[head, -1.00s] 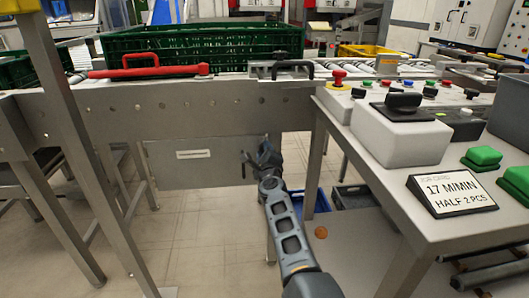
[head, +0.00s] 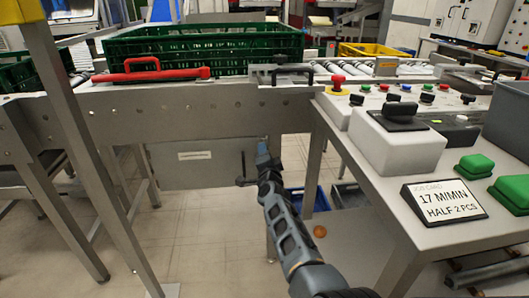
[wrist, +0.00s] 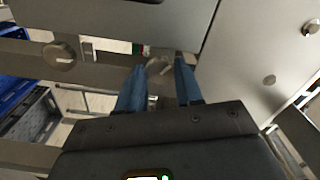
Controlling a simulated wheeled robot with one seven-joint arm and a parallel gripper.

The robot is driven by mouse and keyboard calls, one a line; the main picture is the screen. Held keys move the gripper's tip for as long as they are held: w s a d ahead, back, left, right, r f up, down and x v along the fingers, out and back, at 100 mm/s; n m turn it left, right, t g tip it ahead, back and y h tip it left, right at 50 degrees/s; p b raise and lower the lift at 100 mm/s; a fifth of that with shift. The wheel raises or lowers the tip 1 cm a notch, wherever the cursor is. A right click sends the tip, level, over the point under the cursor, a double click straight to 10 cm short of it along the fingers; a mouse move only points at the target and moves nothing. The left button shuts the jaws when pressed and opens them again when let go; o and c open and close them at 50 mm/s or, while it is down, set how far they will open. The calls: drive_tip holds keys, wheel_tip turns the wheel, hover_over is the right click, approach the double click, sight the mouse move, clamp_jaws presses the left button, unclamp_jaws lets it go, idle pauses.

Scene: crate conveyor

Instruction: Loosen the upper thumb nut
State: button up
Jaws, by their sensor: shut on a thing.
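In the wrist view, my gripper (wrist: 160,66) has its two blue fingers on either side of a round metal thumb nut (wrist: 158,69), shut on it. The fingers partly hide the nut. A second similar thumb nut (wrist: 61,55) shows at the left, apart from the fingers, on a metal bar. I cannot tell from this view alone which one is the upper. In the head view, my gripper (head: 264,160) is under the conveyor frame, beside a grey hanging panel (head: 195,157); the nuts cannot be made out there.
The conveyor's steel side (head: 190,108) runs above my gripper. A control table (head: 355,180) with buttons stands close to the right of my arm. A green crate (head: 205,50) and a red handle (head: 150,73) are on top. A blue bin (head: 296,200) lies on the floor behind.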

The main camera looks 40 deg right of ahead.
drive_tip(key=n+p, duration=0.1)
drive_tip(key=n, duration=0.5)
drive_tip(key=shift+f+n+p, duration=0.15)
drive_tip(key=shift+n+p, duration=0.25)
idle(0.4)
drive_tip(key=o, duration=1)
drive_tip(key=shift+o, duration=0.2)
drive_tip(key=p+v, duration=0.4)
drive_tip(key=v, duration=0.3)
drive_tip(key=shift+s+a, duration=0.2)
drive_tip(key=shift+s, duration=0.15)
